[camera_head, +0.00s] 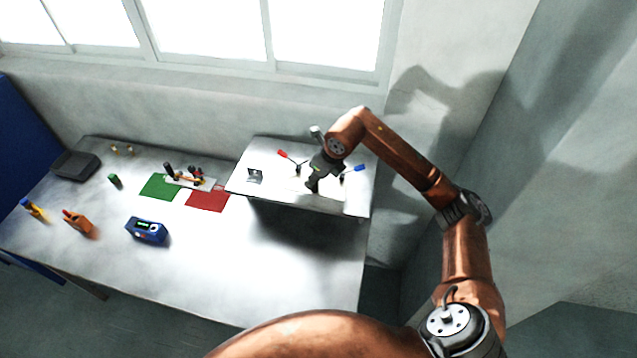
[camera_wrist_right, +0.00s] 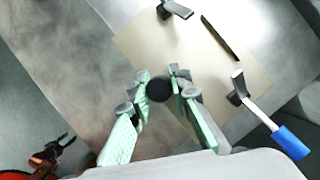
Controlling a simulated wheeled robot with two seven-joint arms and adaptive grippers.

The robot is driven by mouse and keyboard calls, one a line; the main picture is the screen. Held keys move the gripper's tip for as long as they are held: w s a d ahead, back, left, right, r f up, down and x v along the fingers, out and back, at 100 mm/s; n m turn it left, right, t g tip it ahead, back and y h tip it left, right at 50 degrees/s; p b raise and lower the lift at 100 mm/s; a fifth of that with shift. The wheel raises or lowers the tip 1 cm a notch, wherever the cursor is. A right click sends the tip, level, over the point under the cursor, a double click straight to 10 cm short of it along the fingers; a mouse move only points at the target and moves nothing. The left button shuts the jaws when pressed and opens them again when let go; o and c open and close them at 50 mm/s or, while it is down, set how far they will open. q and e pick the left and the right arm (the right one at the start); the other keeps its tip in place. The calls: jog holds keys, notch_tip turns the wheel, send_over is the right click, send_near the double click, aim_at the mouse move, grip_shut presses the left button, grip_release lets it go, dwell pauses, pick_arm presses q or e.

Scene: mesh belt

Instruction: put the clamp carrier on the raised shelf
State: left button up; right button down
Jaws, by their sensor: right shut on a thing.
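The clamp carrier (camera_wrist_right: 158,60) is a pale plate with a dark round grip (camera_wrist_right: 159,90), with a red-handled clamp (camera_head: 283,154) and a blue-handled clamp (camera_head: 354,170). My right gripper (camera_head: 312,184) is shut on its grip; in the right wrist view the fingers (camera_wrist_right: 158,88) stand on both sides of the dark knob. The carrier is over the raised shelf (camera_head: 335,207) at the table's right end. I cannot tell whether its plate touches the shelf. The gripper and arm hide part of the carrier. My left gripper does not show.
A small dark bracket (camera_head: 255,177) is on the shelf's left part. On the table are a green mat (camera_head: 158,187), a red mat (camera_head: 207,201), a blue meter (camera_head: 146,230), an orange tool (camera_head: 77,221) and a dark tray (camera_head: 75,165). The table's front middle is clear.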

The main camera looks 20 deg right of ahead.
aim_at(321, 184)
jog(key=f, duration=0.1)
jog(key=w+d+f, duration=0.1)
jog(key=w+d+f+p, duration=0.1)
jog(key=shift+d+f, duration=0.15)
jog(key=shift+f, duration=0.15)
notch_tip(321, 184, down, 3)
jog(key=shift+d+f+p, duration=0.1)
jog(key=shift+d+p, duration=0.05)
jog(key=shift+p, duration=0.85)
jog(key=shift+w+f, duration=0.1)
jog(key=shift+f, duration=0.05)
jog(key=c, duration=1.8)
grip_release()
jog(key=shift+f, duration=0.1)
jog(key=shift+o, duration=0.2)
jog(key=p+v, duration=0.4)
jog(key=v, duration=0.7)
jog(key=shift+p, duration=0.4)
jog(key=shift+r, duration=0.55)
